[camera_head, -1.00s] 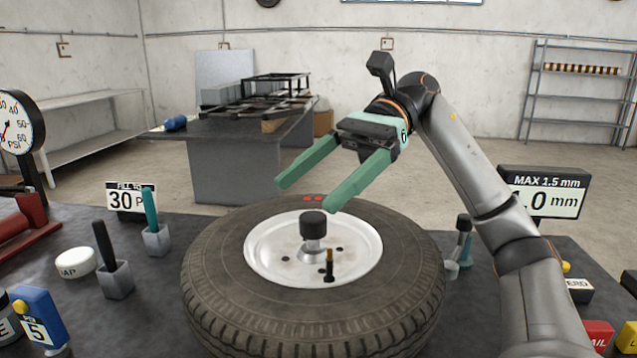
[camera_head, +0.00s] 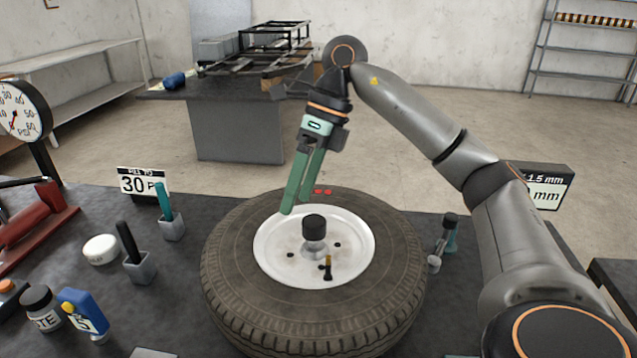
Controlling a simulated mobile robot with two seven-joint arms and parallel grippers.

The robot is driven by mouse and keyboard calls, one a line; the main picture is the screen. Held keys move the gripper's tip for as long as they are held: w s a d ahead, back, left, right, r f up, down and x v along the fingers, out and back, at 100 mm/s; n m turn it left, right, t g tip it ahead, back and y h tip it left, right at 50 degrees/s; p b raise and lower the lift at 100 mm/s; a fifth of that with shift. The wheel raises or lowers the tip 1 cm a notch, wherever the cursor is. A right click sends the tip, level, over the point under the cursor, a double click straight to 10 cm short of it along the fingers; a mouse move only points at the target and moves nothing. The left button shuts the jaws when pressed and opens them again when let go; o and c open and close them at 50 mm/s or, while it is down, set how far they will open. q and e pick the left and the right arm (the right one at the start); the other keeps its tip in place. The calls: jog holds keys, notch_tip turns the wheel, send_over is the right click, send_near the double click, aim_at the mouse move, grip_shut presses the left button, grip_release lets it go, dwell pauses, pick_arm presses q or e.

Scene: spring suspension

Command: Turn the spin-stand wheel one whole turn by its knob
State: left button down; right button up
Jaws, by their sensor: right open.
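The wheel (camera_head: 222,275) lies flat on the dark bench, a black tyre around a white rim (camera_head: 275,260). A black cylindrical cap (camera_head: 314,226) stands on a metal post at its centre. A small black stem with a brass-coloured tip (camera_head: 328,268) stands upright on the near part of the rim. I cannot tell for sure which of these is the knob. My right gripper (camera_head: 297,204) is open and empty, its green fingers pointing down over the far left edge of the rim, apart from the centre cap. My left gripper is not in view.
Two red marks (camera_head: 323,191) show at the tyre's far side. A pressure gauge (camera_head: 20,112), sign (camera_head: 143,182), tool holders (camera_head: 139,267) and jars (camera_head: 40,307) stand left. A display (camera_head: 546,187) stands right, partly behind my arm. A table (camera_head: 238,125) stands behind.

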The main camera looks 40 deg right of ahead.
aim_at(314, 221)
jog(key=w+d+r+m+h+p, duration=0.2)
jog(key=d+r+m+h+p, duration=0.1)
jog(key=d+m+h+p, duration=0.2)
jog(key=shift+g, duration=0.3)
notch_tip(314, 221, down, 8)
jog(key=b, duration=0.4)
jog(key=shift+s+a+f, duration=0.1)
jog(key=shift+f, duration=0.1)
notch_tip(314, 221, down, 3)
jog(key=shift+f+p, duration=0.15)
jog(key=shift+p, duration=0.2)
jog(key=shift+f, duration=0.55)
grip_shut()
